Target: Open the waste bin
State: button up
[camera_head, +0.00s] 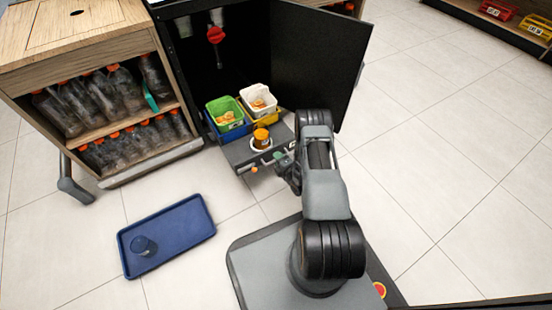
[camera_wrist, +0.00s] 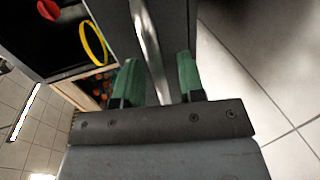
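A dark grey drawer-like unit (camera_head: 236,152) stands at the front of the black cabinet, with a pale bar handle along its front edge. I take it for the waste bin; no label on it is readable. My gripper (camera_head: 279,160) is at its front right, partly hidden by my arm. In the wrist view my gripper (camera_wrist: 158,82) has its two green fingers apart. A curved metal handle (camera_wrist: 150,40) passes between them in front of a dark panel (camera_wrist: 176,25). A gap shows between the handle and the fingers.
The cabinet door (camera_head: 318,58) stands open behind my arm. A green container (camera_head: 214,107), a white container (camera_head: 251,92) and an orange-lidded jar (camera_head: 261,135) are on or behind the unit. A bottle cart (camera_head: 97,55) stands beyond.

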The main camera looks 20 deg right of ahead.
jog(key=shift+w+a, duration=0.1)
jog(key=shift+a, duration=0.05)
jog(key=shift+c, duration=0.4)
grip_shut()
